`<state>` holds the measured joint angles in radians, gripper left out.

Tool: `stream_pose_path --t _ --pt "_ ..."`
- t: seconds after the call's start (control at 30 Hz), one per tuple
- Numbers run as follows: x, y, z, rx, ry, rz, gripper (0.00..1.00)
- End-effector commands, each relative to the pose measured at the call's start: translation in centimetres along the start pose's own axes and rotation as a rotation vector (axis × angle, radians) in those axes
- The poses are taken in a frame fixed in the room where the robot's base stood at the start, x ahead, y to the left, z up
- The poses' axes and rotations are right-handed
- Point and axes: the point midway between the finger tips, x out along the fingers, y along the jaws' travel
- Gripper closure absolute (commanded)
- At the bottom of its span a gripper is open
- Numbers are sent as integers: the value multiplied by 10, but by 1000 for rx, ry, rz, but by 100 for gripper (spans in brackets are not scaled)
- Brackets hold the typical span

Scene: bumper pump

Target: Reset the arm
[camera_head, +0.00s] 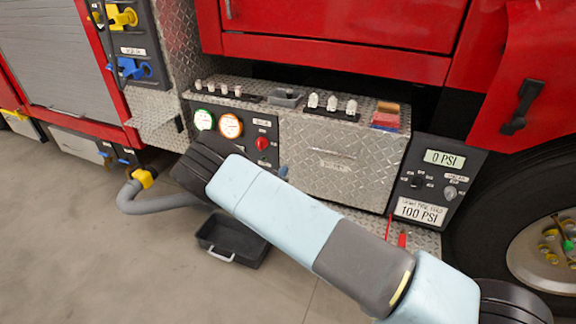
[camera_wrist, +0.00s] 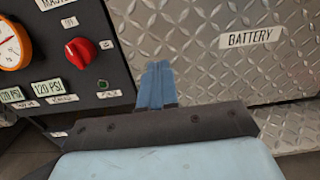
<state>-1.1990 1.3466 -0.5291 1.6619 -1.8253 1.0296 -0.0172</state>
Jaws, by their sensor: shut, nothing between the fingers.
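My gripper (camera_wrist: 155,84) shows in the wrist view with its blue fingers shut together and nothing between them. It is in front of the seam between the black control panel (camera_wrist: 75,60) and the diamond-plate box marked BATTERY (camera_wrist: 215,75). Whether the fingertips touch either surface cannot be told. In the head view my pale blue arm reaches from the lower right to the bumper, and a small blue part of the gripper (camera_head: 283,171) shows beside it. A red knob (camera_wrist: 84,52) under an OFF label is left of the fingers, with a small green light below it.
Gauges (camera_head: 230,126) and a panel reading 0 PSI (camera_head: 438,180) flank the battery box. A black tray (camera_head: 232,240) lies on the floor below my arm. A grey hose (camera_head: 150,197) with a yellow coupling is at left. The floor at lower left is clear.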

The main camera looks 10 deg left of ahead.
Motion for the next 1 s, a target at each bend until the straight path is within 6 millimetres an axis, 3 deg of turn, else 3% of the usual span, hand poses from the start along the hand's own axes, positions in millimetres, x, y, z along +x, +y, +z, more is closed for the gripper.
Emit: stream_pose_path --t 0.2,0.47,0.67,1.0 --pt "-21 1 0 1 0 0 100" --pt "-21 -4 8 20 4 -23 100" --pt "1 -41 53 142 30 -175 100" --pt "26 -134 142 426 90 -508 100"
